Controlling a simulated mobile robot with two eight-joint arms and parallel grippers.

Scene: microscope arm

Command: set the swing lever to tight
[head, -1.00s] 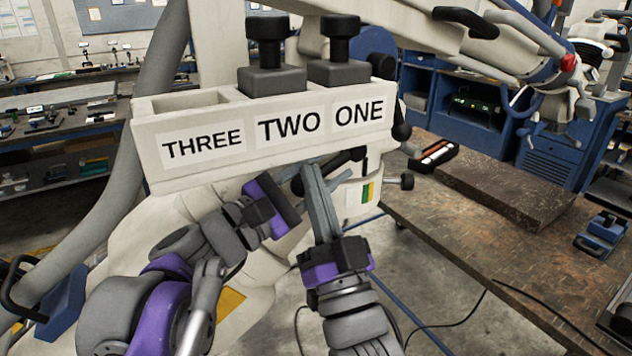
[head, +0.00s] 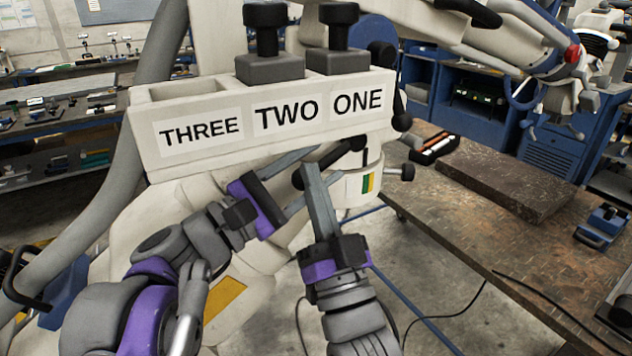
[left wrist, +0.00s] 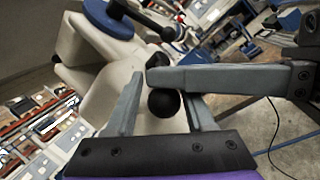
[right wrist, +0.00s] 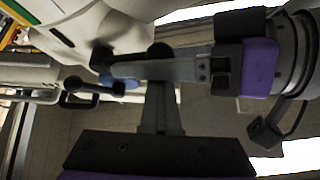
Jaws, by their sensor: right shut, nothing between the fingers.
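The swing lever (head: 332,158) is a black bar with a ball knob, slanting under the front of the white box. In the left wrist view its black ball (left wrist: 164,102) shows between the spread fingers of my left gripper (left wrist: 162,82); I cannot tell if they touch it. My left gripper is open under the box. My right gripper (head: 313,168) is shut and empty, pointing up beside the lever. In the left wrist view it reaches in from the right, its tip close to the knob. In the right wrist view its shut fingers (right wrist: 158,90) end behind a left finger.
The white box (head: 240,158) labelled THREE, TWO, ONE hangs directly above both grippers. A white drum (head: 353,192) with a green and yellow mark sits at the right of the lever. A workbench (head: 470,235) stands at the right.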

